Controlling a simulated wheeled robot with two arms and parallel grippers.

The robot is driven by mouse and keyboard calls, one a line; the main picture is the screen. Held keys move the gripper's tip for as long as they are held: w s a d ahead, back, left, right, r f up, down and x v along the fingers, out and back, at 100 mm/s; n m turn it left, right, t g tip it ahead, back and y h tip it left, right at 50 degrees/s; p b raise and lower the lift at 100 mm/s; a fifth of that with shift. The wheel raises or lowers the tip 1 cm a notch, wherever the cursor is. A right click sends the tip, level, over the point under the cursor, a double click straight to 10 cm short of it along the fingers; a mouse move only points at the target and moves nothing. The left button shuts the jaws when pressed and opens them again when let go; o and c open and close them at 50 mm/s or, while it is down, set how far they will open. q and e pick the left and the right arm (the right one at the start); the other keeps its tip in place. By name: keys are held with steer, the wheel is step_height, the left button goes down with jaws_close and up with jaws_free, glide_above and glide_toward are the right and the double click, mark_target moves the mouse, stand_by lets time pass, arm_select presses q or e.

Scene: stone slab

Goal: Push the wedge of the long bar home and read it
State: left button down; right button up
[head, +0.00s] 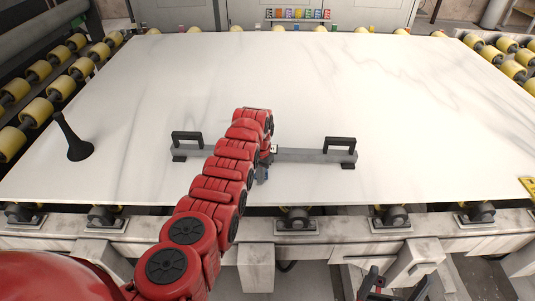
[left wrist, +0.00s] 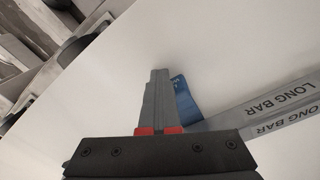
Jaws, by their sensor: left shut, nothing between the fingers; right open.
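The long bar (head: 305,155) is a grey bar with a black handle near each end, lying on the white slab (head: 400,90). In the left wrist view the bar (left wrist: 285,107) bears the words LONG BAR. My left arm hides its middle in the head view. A blue wedge (left wrist: 184,101) shows beside the bar's near part. My left gripper (left wrist: 158,75) is shut and empty, its fingertips right beside the wedge; I cannot tell if they touch. A small pale patch (head: 273,149) shows on the bar by my arm. My right gripper (head: 393,283) is open, below the slab's front edge.
A black cone-shaped object (head: 75,143) stands on the slab at the left. A yellow item (head: 528,187) lies at the right edge. Yellow rollers (head: 38,110) flank the slab. Small coloured pieces (head: 298,14) sit at the back. The slab's right half is mostly clear.

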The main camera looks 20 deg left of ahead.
arm_select(q)
steer(key=shift+r, duration=0.15)
steer(key=shift+s+r+p, duration=0.1)
steer(key=shift+s+p, duration=0.05)
steer(key=shift+p, duration=0.75)
stand_by(0.4)
steer(key=shift+w, duration=0.35)
